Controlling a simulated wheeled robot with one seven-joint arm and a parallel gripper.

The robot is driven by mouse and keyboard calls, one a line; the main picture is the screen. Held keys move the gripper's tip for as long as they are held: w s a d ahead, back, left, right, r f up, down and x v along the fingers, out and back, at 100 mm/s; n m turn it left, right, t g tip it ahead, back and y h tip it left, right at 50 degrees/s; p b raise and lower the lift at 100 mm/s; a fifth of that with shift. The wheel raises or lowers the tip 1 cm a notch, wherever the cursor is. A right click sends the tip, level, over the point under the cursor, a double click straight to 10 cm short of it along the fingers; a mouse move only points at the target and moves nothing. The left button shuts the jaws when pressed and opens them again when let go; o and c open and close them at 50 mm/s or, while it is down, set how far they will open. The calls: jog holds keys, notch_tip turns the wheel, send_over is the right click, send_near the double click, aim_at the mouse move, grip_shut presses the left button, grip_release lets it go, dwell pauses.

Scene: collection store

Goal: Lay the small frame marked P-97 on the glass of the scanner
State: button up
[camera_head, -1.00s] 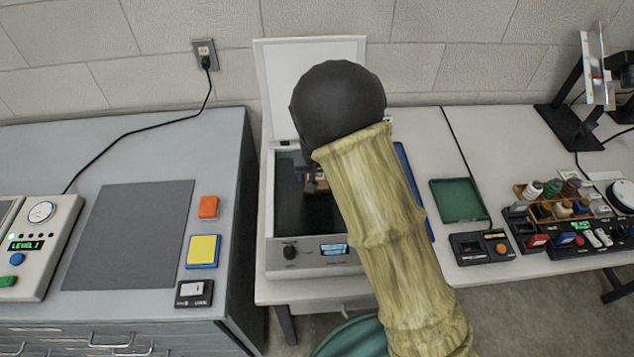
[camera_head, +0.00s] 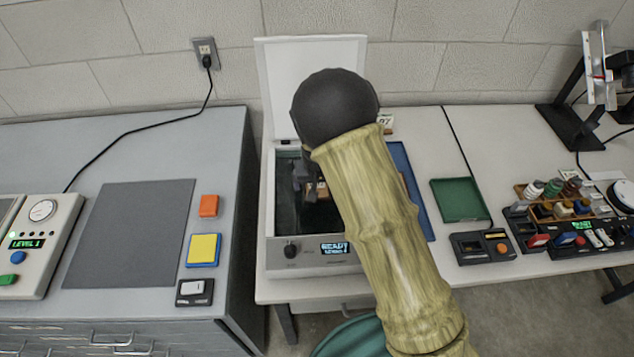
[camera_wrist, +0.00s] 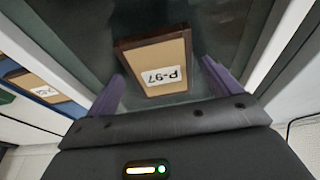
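The small frame marked P-97 (camera_wrist: 157,51) has a dark brown border and a tan face. In the wrist view it lies over the dark scanner glass (camera_wrist: 232,35), its label upside down in the picture. It also shows in the head view (camera_head: 317,191), partly hidden by my arm. My gripper (camera_wrist: 163,72) is open, with purple fingers on either side of the frame; a gap shows at the right finger. I cannot tell whether the left finger touches it. The scanner (camera_head: 279,255) has its white lid (camera_head: 312,66) raised, and its display reads READY.
A blue tray (camera_head: 418,205) is right of the scanner, largely behind my arm; the wrist view shows another labelled frame (camera_wrist: 36,88) there. A green tray (camera_head: 459,201) and a bottle rack (camera_head: 562,207) stand further right. A grey cabinet with a dark mat (camera_head: 130,235) is left.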

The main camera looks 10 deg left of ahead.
jog(key=v, duration=1.2)
jog(key=shift+r, duration=0.1)
dwell(0.4)
jog(key=s+d+r+m, duration=0.1)
jog(key=s+d+r, duration=0.1)
jog(key=s+d, duration=0.6)
jog(key=s+d+r+m, duration=0.1)
jog(key=s+d, duration=0.7)
jog(key=d, duration=0.9)
jog(key=shift+d+r+m+h, duration=0.2)
jog(key=shift+r+m+h, duration=0.2)
jog(key=shift+r, duration=0.3)
jog(key=shift+s, duration=0.1)
